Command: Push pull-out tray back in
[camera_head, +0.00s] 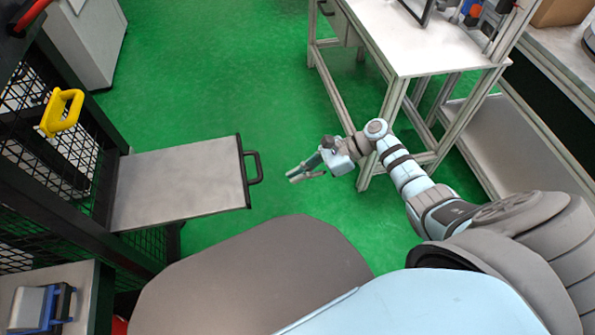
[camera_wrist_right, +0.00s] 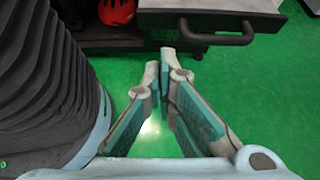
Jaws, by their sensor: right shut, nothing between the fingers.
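The pull-out tray (camera_head: 180,184) is a flat grey plate that sticks out to the right from the black mesh-sided tower (camera_head: 50,165) in the head view. Its black handle (camera_head: 254,167) is on its right edge. My right gripper (camera_head: 292,176) is a short way right of the handle, apart from it, with its fingers pointing toward it. In the right wrist view the tray's front edge and handle (camera_wrist_right: 216,38) are at the top, beyond the closed, empty fingertips (camera_wrist_right: 159,66). My left gripper is not in view.
A yellow handle (camera_head: 61,112) is on the tower above the tray. A white-topped workbench (camera_head: 415,45) stands at the top right. A grey box with blue parts (camera_head: 42,308) sits at the bottom left. Green floor between tray and bench is clear. A red object (camera_wrist_right: 117,11) lies low beside the tray.

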